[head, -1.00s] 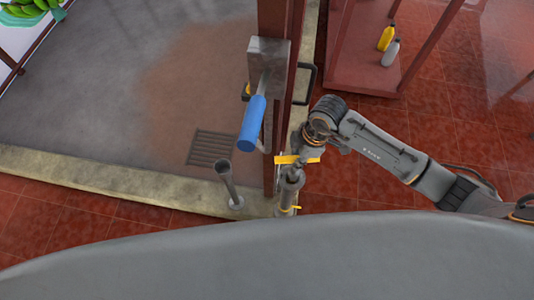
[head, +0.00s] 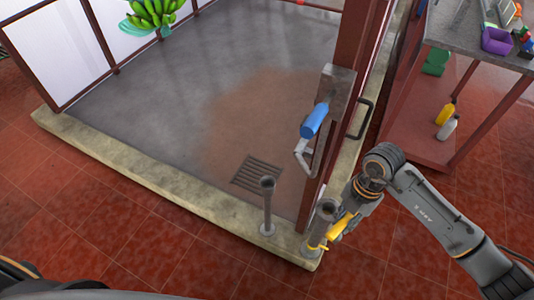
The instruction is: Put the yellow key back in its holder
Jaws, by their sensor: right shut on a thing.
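The yellow key (head: 341,225) is at the corner of the low concrete curb, slanting beside a short grey metal tube (head: 327,209). My right gripper (head: 350,208) comes in from the right, pointing down, and is shut on the yellow key. The gripper partly hides the key's upper end. A small yellow piece (head: 317,248) shows low on the tube; I cannot tell whether it belongs to the key. Which tube is the holder is not clear. My left gripper is not in view.
A second grey tube (head: 267,207) stands on the curb (head: 190,198) to the left. A red-brown post (head: 350,100) with a blue handle (head: 314,121) rises beside the gripper. A shelf (head: 410,125) with bottles stands at right. Green bananas (head: 153,12) hang at top left.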

